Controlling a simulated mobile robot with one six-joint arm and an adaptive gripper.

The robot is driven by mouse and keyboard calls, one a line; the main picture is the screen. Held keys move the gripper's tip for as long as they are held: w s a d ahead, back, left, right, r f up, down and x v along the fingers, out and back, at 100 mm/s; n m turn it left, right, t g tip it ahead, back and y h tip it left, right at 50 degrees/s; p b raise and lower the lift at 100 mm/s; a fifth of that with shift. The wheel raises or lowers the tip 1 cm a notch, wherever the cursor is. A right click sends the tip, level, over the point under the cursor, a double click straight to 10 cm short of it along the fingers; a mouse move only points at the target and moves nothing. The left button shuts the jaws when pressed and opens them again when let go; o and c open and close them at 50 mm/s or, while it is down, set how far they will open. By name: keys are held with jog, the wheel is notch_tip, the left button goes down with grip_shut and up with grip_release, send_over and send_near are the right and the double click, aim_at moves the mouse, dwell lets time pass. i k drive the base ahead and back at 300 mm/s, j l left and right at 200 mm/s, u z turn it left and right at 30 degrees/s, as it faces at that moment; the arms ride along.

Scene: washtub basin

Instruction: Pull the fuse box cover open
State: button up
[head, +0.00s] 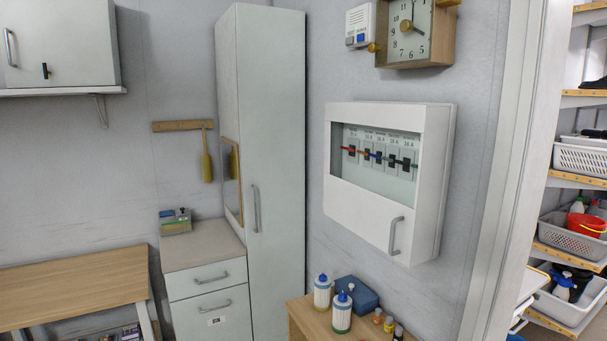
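The white fuse box (432,190) is mounted on the grey wall right of centre in the head view. Its front cover (362,213) lies flush against the box and looks shut. A window (376,155) in the upper part of the cover shows several breakers with coloured levers. A grey vertical bar handle (395,236) sits at the cover's lower right. My gripper is not in view, and nothing touches the cover or its handle.
A small wooden table (305,318) with bottles (341,312) and a blue box (358,294) stands below the fuse box. A clock (413,32) hangs above. A door frame (508,180) and shelves are at right. A tall cabinet (270,120) is at left.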

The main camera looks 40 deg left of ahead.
aim_at(405, 233)
jog(key=u, duration=1.4)
